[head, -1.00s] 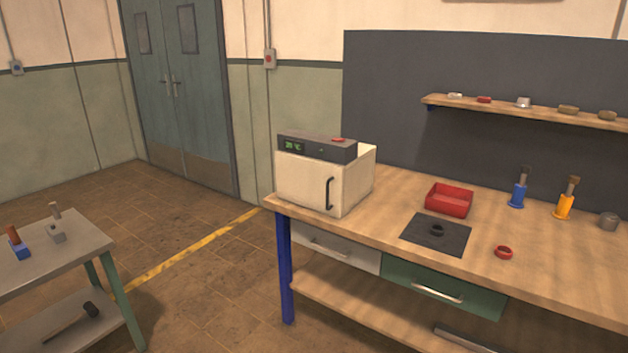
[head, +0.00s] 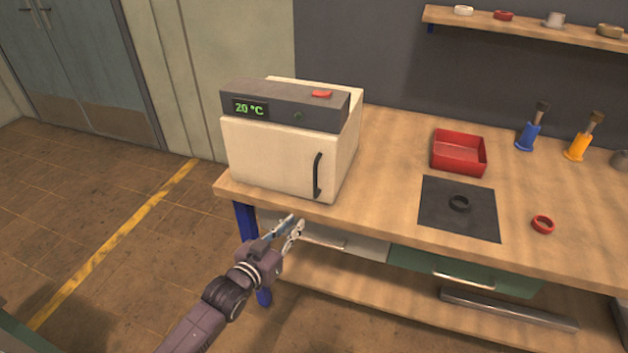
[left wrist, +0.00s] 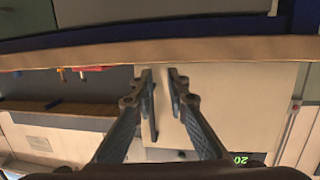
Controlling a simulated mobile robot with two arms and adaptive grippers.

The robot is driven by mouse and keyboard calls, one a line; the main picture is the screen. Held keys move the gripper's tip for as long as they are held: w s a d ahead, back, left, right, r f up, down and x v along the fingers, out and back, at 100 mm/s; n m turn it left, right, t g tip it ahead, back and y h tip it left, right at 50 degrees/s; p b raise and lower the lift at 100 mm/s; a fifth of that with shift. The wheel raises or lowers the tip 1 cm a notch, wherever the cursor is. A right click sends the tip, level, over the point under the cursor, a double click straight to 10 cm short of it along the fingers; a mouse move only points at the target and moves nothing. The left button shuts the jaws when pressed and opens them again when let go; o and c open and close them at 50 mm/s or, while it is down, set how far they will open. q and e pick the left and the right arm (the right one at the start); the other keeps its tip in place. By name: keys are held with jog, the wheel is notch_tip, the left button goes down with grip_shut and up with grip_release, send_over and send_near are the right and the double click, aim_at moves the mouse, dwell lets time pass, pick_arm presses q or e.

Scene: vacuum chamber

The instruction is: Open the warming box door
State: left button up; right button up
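The warming box (head: 280,160) is a cream box with a dark top panel reading 20 °C, standing at the left end of the workbench. Its door is shut, with a dark vertical handle (head: 318,175) near the door's right edge. My left gripper (head: 293,224) is open and empty, in front of the bench edge, below and left of the handle and apart from it. In the left wrist view, the box (left wrist: 225,110) appears upside down beyond the two open fingers (left wrist: 160,75). My right gripper is not in view.
The workbench (head: 390,150) holds a red tray (head: 459,152), a dark mat (head: 480,220) with a black ring, a red ring (head: 543,224), and blue and orange tools to the right. Drawers with handles (head: 325,242) lie under the bench front. Floor to the left is clear.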

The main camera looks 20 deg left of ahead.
pick_arm(q)
jog(key=t+h, duration=0.1)
jog(key=t, duration=0.1)
send_near(315, 195)
notch_tip(315, 195, up, 5)
jog(key=w, duration=0.3)
jog(key=shift+m, duration=0.3)
jog(key=x, duration=0.7)
jog(key=shift+w+d+f+p, duration=0.25)
jog(key=shift+f+p, duration=0.05)
jog(key=shift+f, duration=0.05)
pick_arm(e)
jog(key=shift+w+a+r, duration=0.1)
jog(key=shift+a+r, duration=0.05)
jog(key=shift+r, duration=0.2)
pick_arm(q)
jog(key=shift+c, duration=0.4)
grip_shut()
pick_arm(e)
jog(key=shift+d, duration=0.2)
pick_arm(q)
jog(key=shift+s, duration=0.1)
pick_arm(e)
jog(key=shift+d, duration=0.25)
